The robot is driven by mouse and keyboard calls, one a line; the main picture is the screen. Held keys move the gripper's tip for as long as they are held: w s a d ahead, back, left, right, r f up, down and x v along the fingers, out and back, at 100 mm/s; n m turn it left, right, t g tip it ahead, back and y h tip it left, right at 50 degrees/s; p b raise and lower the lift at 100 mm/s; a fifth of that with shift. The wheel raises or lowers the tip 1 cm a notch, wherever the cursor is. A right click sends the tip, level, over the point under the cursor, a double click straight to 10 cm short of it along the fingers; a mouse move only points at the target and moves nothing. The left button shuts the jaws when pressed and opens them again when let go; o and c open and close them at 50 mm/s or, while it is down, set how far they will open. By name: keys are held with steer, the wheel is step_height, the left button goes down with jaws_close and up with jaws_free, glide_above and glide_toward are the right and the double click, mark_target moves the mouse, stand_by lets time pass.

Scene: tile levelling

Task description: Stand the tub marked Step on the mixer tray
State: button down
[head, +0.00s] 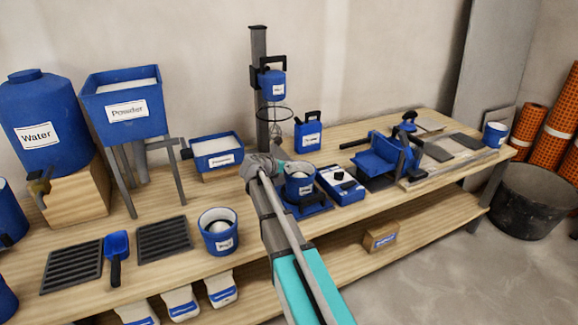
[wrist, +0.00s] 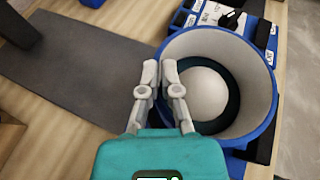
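A blue tub with a pale inside (head: 300,188) stands at or just over the blue mixer tray (head: 318,210), below the mixer; whether it touches is unclear. Its label is too small to read surely as Step. My gripper (head: 284,167) is at the tub's left rim. In the wrist view my gripper (wrist: 161,68) has its fingers close together, one on each side of the wall of the tub (wrist: 260,80). A round white lump lies inside the tub. My arm hides part of the tray.
The mixer (head: 272,85) hangs on a dark post (head: 259,60) behind the tub. A blue box (head: 341,184) sits close on the right. Another labelled tub (head: 219,245) stands left of my arm, beside a dark grate (head: 164,239). A blue jug (head: 308,136) stands behind.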

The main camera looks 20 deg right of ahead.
steer(key=c, duration=0.8)
jaws_free()
steer(key=shift+a+r, duration=0.1)
steer(key=shift+s+a+r+p, duration=0.25)
steer(key=shift+s+a+p, duration=0.1)
steer(key=shift+a, duration=0.1)
steer(key=p+v, duration=0.4)
steer(key=v, duration=0.6)
steer(key=shift+a, duration=0.35)
steer(key=shift+s, duration=0.15)
